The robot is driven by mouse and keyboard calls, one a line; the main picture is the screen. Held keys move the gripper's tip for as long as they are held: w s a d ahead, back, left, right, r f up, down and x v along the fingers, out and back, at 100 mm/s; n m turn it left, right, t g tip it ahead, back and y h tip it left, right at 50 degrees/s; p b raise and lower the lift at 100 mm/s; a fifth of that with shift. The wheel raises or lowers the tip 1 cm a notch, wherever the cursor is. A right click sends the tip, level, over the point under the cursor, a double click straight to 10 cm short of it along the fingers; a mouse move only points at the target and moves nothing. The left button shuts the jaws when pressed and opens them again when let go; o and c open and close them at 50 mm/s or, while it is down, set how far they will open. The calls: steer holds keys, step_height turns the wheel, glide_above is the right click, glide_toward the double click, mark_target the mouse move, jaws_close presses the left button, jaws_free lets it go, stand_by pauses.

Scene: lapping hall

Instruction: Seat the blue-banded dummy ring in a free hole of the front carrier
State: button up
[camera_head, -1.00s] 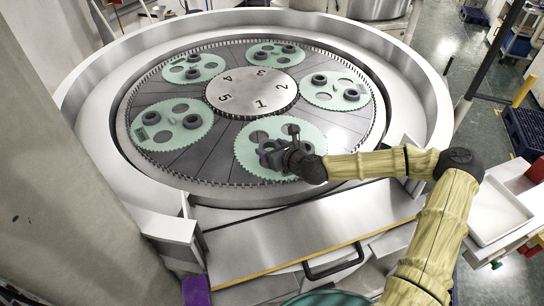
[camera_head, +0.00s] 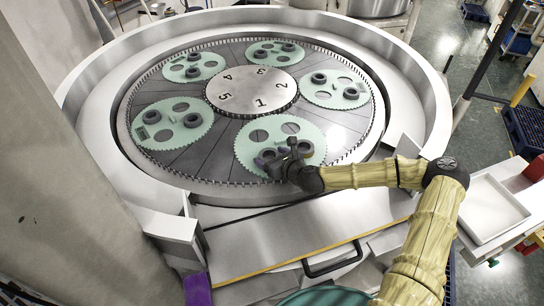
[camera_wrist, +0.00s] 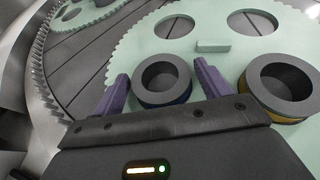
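The blue-banded dummy ring (camera_wrist: 163,82) is dark grey with a blue band low on its side. In the wrist view it stands between the two purple fingers of my gripper (camera_wrist: 163,82), which look close against its sides. My gripper also shows in the head view (camera_head: 272,157), over the near left part of the front carrier. The front carrier (camera_head: 243,148) is a mint toothed disc. Two empty holes (camera_wrist: 180,22) (camera_wrist: 252,22) show in its far half. The fingers and ring rim hide how deep the ring sits.
A yellow-banded ring (camera_wrist: 285,92) stands close to the right of my right finger; it also shows in the head view (camera_head: 306,148). A small raised block (camera_wrist: 213,46) lies between the empty holes. Other carriers with rings surround the numbered hub (camera_head: 252,91).

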steer(key=shift+o, duration=0.6)
steer(key=shift+r, duration=0.15)
steer(key=b+v, duration=0.3)
steer(key=v, duration=0.9)
steer(key=shift+s, duration=0.1)
steer(key=shift+r, duration=0.25)
step_height(320, 180, up, 9)
steer(key=p, duration=0.9)
steer(key=shift+p, duration=0.3)
